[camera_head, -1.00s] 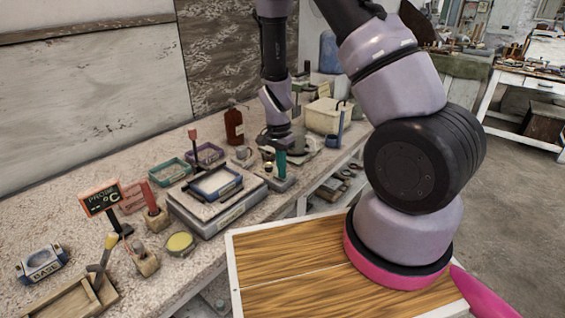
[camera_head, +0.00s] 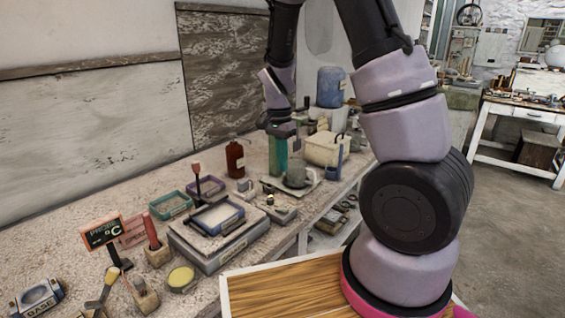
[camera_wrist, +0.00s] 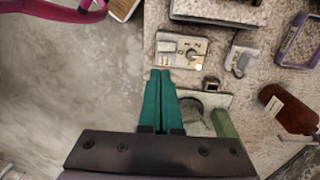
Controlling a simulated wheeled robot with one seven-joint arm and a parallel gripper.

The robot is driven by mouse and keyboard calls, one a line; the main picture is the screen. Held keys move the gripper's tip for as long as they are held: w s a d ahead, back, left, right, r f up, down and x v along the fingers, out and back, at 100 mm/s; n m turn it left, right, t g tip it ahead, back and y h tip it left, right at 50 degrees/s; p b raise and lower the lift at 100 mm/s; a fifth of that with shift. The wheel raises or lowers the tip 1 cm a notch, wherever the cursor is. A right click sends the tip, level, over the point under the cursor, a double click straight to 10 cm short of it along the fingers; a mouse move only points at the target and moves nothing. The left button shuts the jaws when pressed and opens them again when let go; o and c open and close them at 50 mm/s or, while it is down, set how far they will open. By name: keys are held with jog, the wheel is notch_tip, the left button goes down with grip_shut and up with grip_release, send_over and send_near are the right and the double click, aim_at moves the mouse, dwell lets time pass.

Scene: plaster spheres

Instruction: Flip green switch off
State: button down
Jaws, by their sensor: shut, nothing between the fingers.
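A small pale switch panel (camera_head: 281,213) lies on the bench, right of the blue-framed tray. It also shows in the wrist view (camera_wrist: 172,47), with a small dark lever and a pale round spot on it. I cannot make out a green switch part or its position. My gripper (camera_head: 278,172) has green fingers, shut with nothing between them, and is pointing down behind the panel in the head view. In the wrist view the fingertips (camera_wrist: 160,73) appear just below the panel's near edge. I cannot tell their height or whether they touch anything.
A cream bin (camera_head: 324,149) is farther back. Open floor (camera_head: 510,230) lies right of the bench.

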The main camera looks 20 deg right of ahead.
aim_at(284, 210)
jog(key=shift+w+a+g+h, duration=0.4)
jog(key=shift+w+a+g, duration=0.2)
jog(key=shift+w+a, duration=0.3)
jog(key=f, duration=0.4)
jog(key=s+d+f, duration=0.1)
jog(key=f, duration=0.4)
jog(key=s+f, duration=0.1)
jog(key=f, duration=0.3)
jog(key=shift+d+f, duration=0.3)
jog(key=shift+f, duration=0.1)
jog(key=shift+s, duration=0.1)
